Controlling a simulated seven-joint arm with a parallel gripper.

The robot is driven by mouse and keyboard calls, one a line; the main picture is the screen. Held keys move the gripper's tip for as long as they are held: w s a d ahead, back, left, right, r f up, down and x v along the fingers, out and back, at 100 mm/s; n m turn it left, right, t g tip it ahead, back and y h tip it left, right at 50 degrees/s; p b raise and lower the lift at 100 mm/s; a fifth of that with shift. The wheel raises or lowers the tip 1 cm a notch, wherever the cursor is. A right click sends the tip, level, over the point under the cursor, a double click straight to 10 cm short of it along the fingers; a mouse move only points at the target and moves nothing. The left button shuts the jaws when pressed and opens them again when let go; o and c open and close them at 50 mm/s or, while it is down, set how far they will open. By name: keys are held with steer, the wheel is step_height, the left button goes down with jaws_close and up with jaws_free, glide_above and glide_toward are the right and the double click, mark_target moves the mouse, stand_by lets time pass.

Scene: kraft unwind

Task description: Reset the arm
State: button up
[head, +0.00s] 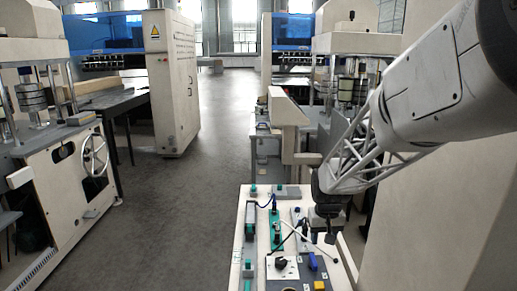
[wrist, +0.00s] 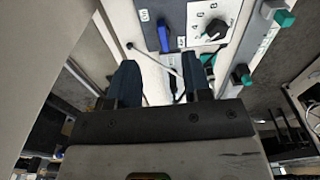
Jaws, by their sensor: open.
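My gripper (head: 330,235) hangs over the right side of a white control panel (head: 237,262) in the head view, with its fingers pointing down. In the wrist view my gripper (wrist: 162,70) shows two dark fingers spread apart, with nothing held between them. I cannot tell whether the fingertips touch anything. My arm reaches in from the upper right of the head view.
The panel carries a rotary knob (head: 281,262), a green strip (head: 275,231) and cables. The wrist view shows a blue lever (wrist: 164,36), the dark knob (wrist: 215,30) and green-capped parts (wrist: 285,18). Machines stand on both sides; the grey floor (head: 222,120) between is clear.

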steer(key=s+r, duration=0.4)
steer(key=s, duration=0.6)
steer(key=s+r+t, duration=0.1)
steer(key=s+r, duration=0.2)
steer(key=s, duration=0.8)
steer(key=s+r+t, duration=0.1)
steer(key=s+r, duration=0.3)
steer(key=s, duration=0.6)
steer(key=shift+s+a+r+m, duration=0.3)
steer(key=shift+s+a+r, duration=0.05)
steer(key=shift+s+a, duration=0.05)
stand_by(0.5)
